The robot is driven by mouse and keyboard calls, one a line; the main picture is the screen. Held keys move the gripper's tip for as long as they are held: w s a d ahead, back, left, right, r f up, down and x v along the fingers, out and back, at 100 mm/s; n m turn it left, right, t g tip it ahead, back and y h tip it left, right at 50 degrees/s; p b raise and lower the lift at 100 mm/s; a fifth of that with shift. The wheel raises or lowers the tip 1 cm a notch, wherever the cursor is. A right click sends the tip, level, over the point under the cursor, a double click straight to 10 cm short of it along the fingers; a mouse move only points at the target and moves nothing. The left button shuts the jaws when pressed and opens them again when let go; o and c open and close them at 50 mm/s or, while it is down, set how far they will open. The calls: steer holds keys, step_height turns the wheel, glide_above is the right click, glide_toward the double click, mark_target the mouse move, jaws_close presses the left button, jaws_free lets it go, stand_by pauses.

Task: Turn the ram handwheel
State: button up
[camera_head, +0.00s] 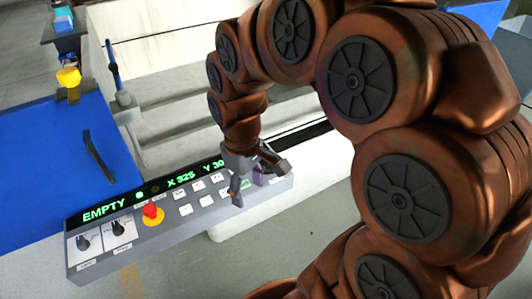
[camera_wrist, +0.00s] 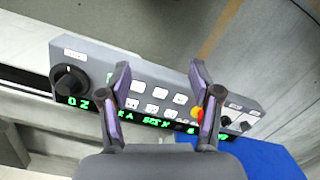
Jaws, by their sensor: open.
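A grey control panel (camera_head: 190,222) runs along the front of the machine. In the wrist view, a large round black knob (camera_wrist: 70,82) with a white mark sits at the panel's left end. It may be the ram handwheel; its label is too small to read. My gripper (camera_head: 260,182) is open over the panel's right part, and its arm hides that knob in the head view. In the wrist view, the open fingers of my gripper (camera_wrist: 160,72) straddle white push buttons (camera_wrist: 152,98), with the large knob off to the left. Nothing is between the fingers.
A red mushroom button (camera_head: 152,211) on a yellow base and two small black knobs (camera_head: 100,236) are on the panel's left part. A green-lit display (camera_head: 105,213) reads "EMPTY". A blue cover (camera_head: 50,160) with a black handle lies left. Grey floor is clear in front.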

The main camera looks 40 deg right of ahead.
steer(key=w+d+f+n, duration=0.1)
steer(key=w+d, duration=0.4)
steer(key=w+d+f+n+p, duration=0.1)
steer(key=w+d+f, duration=0.1)
steer(key=w+d, duration=0.4)
steer(key=w+d+f+n+t, duration=0.1)
steer(key=w+d+f+n, duration=0.1)
steer(key=w+d, duration=0.3)
steer(key=shift+w+d+f+p, duration=0.2)
steer(key=shift+d+p, duration=0.1)
steer(key=shift+p, duration=0.05)
steer(key=shift+d+f, duration=0.2)
steer(key=shift+f, duration=0.2)
steer(key=shift+f+p, duration=1.2)
steer(key=shift+f, duration=2.4)
steer(key=shift+c, duration=0.3)
steer(key=c, duration=1.1)
